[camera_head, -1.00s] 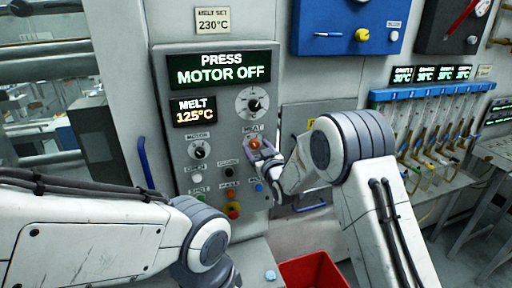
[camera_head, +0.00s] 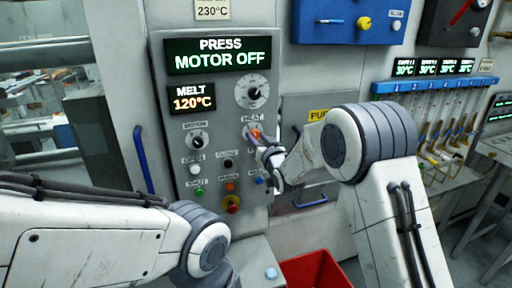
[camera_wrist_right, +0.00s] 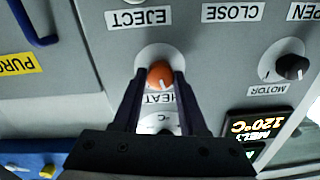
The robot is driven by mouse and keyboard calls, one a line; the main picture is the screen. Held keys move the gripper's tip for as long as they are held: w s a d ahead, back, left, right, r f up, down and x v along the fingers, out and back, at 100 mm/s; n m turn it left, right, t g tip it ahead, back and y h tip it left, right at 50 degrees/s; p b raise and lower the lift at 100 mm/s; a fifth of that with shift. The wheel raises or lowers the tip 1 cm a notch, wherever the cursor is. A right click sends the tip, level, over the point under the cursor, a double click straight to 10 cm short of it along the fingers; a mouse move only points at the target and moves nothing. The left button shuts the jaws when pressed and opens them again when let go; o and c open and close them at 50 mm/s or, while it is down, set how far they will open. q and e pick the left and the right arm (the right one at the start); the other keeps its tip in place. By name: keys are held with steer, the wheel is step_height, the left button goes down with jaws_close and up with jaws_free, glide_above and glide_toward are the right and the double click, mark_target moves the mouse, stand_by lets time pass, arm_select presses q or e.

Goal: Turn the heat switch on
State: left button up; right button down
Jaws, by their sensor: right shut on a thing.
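The heat switch is an orange knob on a white round plate on the grey control panel (camera_head: 172,120). In the right wrist view the orange heat switch (camera_wrist_right: 160,74) sits between the fingertips of my right gripper (camera_wrist_right: 160,80), upside down in that picture. My right gripper (camera_head: 258,141) is shut on the knob, and its fingers partly cover the HEAT label. In the head view the knob (camera_head: 255,133) is small and partly hidden by the gripper. The melt display (camera_head: 193,98) reads 120°C and the press display reads MOTOR OFF. My left arm shows at lower left; its gripper is out of view.
The black motor knob (camera_head: 198,142) is left of the heat switch. Several push buttons and a red knob (camera_head: 233,204) lie below. A blue handle (camera_head: 139,160) is left of the panel. A red bin (camera_head: 315,270) stands below.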

steer(key=m+b, duration=0.3)
steer(key=b, duration=0.1)
steer(key=m+b, duration=0.1)
steer(key=m, duration=0.1)
steer(key=shift+f+m+b, duration=0.25)
steer(key=shift+m+b, duration=0.05)
steer(key=shift+b, duration=0.1)
steer(key=m+b, duration=0.2)
steer(key=m, duration=0.1)
steer(key=shift+r+m+b, duration=0.15)
steer(key=shift+m+b, duration=0.5)
steer(key=shift+m, duration=0.25)
steer(key=shift+c, duration=2.2)
jaws_free()
